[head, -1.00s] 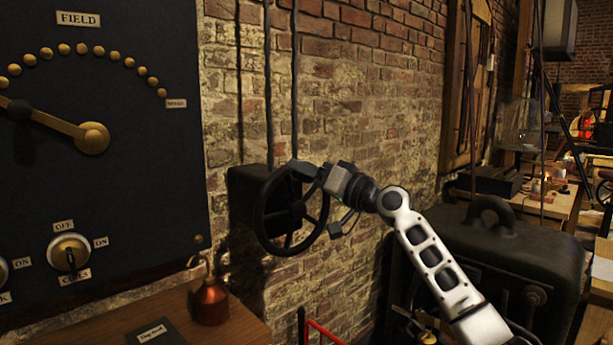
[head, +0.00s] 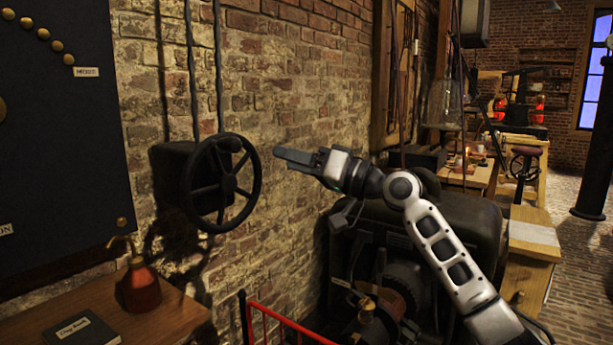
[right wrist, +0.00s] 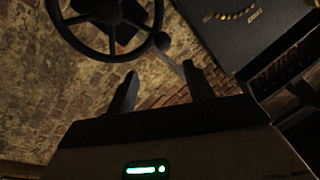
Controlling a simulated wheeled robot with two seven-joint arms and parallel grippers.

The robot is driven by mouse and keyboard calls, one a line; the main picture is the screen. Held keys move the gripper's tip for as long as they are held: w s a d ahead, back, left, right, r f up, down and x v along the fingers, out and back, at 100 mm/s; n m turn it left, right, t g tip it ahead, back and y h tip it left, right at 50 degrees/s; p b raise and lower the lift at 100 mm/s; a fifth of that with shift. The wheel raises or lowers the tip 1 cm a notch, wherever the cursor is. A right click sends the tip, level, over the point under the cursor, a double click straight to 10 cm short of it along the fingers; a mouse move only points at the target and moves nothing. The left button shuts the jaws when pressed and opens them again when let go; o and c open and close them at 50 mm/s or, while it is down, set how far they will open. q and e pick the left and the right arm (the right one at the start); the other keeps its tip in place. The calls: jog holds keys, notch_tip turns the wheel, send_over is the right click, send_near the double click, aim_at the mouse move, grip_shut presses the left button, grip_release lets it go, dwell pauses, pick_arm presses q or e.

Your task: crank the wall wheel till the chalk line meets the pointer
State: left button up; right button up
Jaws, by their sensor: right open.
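The dark spoked wall wheel (head: 228,184) is mounted on a black box (head: 172,170) on the brick wall. A small knob (head: 231,145) shows near the top of its rim. My right gripper (head: 283,155) is right of the wheel, apart from it, pointing left toward it. In the right wrist view the wheel (right wrist: 110,14) is at the upper left, and a round knob (right wrist: 162,41) lies beyond my two spread fingers (right wrist: 160,75). Nothing is between them. I cannot make out the chalk line or the pointer. My left gripper is not in view.
A dark panel (head: 60,180) hangs left of the wheel. A red oil can (head: 139,285) and a dark book (head: 82,332) sit on the wooden table (head: 185,322) below. A red rail (head: 247,320) and dark machinery (head: 450,225) stand below my right arm.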

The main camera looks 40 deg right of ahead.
jog(key=shift+v, duration=1.2)
